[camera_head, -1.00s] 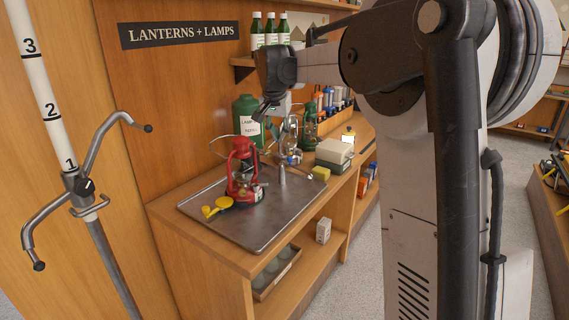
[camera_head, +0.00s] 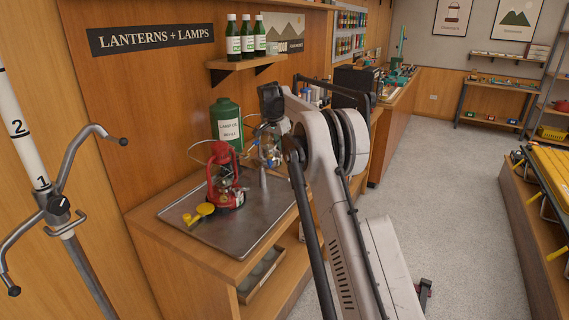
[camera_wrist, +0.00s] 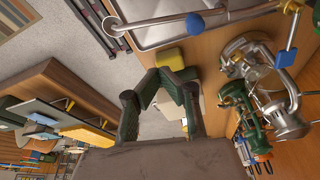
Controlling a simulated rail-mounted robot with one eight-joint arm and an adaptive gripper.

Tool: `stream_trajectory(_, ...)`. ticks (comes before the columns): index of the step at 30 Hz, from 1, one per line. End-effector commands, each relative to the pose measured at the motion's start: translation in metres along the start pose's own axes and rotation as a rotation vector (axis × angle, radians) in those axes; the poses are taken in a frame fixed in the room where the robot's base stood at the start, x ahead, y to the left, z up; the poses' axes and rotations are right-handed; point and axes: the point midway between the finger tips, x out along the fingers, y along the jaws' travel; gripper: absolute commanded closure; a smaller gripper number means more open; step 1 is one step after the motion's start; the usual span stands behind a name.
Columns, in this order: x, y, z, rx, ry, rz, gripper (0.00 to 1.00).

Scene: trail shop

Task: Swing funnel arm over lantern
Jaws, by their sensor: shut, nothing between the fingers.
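A red lantern (camera_head: 226,182) stands upright on a metal tray (camera_head: 235,236), with a yellow-capped piece (camera_head: 199,214) beside it at the front left. A slim metal post (camera_head: 263,177) rises from the tray to the lantern's right. In the wrist view a thin metal rod (camera_wrist: 150,22) with a blue knob (camera_wrist: 195,22) crosses near the tray edge; it looks like the funnel arm, but the funnel is not clear. My gripper (camera_wrist: 168,73) is shut and empty, apart from the rod in the picture. In the head view its fingertips cannot be made out.
A green jug (camera_head: 226,122) stands behind the red lantern. In the wrist view a yellow block (camera_wrist: 171,57) shows beyond my fingers, and a clear-glass metal lantern (camera_wrist: 272,95) and a green lantern (camera_wrist: 234,94) crowd the right. Open floor (camera_head: 420,190) lies right of the counter.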

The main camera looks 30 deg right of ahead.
Motion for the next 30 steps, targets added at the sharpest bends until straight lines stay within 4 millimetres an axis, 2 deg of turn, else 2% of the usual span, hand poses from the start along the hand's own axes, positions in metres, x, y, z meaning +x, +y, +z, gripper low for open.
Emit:
stream_trajectory(5, 0.019, 0.000, 0.000, 0.001, 0.000, 0.000, 1.00)
stream_trajectory(12, 0.061, 0.000, 0.000, -0.001, 0.000, -0.001, 1.00)
stream_trajectory(20, 0.100, 0.000, 0.000, -0.001, 0.000, -0.001, 1.00)
stream_trajectory(22, 0.090, -0.001, 0.010, -0.003, 0.000, -0.002, 1.00)
stream_trajectory(30, 0.079, 0.000, 0.032, -0.002, 0.000, -0.001, 1.00)
